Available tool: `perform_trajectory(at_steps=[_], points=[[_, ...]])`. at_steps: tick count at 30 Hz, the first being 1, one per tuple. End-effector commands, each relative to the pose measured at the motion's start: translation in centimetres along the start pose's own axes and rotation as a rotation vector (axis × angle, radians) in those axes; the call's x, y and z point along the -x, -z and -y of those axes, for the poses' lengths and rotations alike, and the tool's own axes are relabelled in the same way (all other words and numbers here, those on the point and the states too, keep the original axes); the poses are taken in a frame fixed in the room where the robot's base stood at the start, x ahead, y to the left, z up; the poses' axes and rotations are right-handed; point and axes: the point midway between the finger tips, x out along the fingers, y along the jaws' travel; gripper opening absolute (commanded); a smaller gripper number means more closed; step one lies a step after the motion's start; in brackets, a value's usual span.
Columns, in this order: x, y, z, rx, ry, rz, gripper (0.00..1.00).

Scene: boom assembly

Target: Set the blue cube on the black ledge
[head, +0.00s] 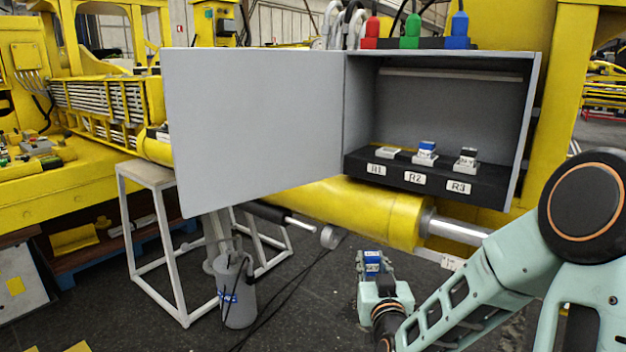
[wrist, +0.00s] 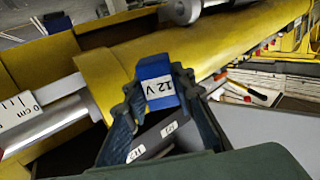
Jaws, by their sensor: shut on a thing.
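The blue cube (head: 372,256) is held between the fingertips of my gripper (head: 373,268), low in front of the yellow cylinder in the head view. In the wrist view the blue cube (wrist: 156,80) shows a white "12 V" label, with a finger of my gripper (wrist: 158,98) on each side. The black ledge (head: 394,176) is inside the open grey cabinet, above and to the right of my gripper. It carries labels R1, R2 and R3. A grey base at R1 is bare on top; a blue block (head: 427,147) sits at R2 and a black-topped block (head: 468,154) at R3.
The cabinet's grey door (head: 255,125) hangs open to the left. Red, green and blue plugs (head: 409,32) stand on the cabinet. The yellow cylinder (head: 355,210) with its metal rod runs below it. A white stand (head: 150,240) and a grey canister (head: 237,290) are at lower left.

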Motion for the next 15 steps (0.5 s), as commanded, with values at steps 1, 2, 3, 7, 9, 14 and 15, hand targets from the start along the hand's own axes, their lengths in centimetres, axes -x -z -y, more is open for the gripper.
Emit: perform_trajectory(at_steps=[1, 2, 3, 7, 9, 14, 15], points=[[0.1, 2.4, 0.1, 0.001, 0.002, -0.002, 0.00], [0.1, 3.0, 0.1, 0.002, 0.002, -0.002, 0.00], [0.2, 3.8, 0.1, 0.002, 0.001, -0.002, 0.00], [0.3, 6.4, 0.1, 0.001, 0.001, -0.001, 0.00], [0.4, 7.7, 0.0, 0.001, 0.001, -0.002, 0.00], [0.5, 9.7, 0.0, -0.001, 0.000, -0.004, 0.00], [0.5, 10.1, 0.0, -0.001, 0.000, -0.004, 0.00]])
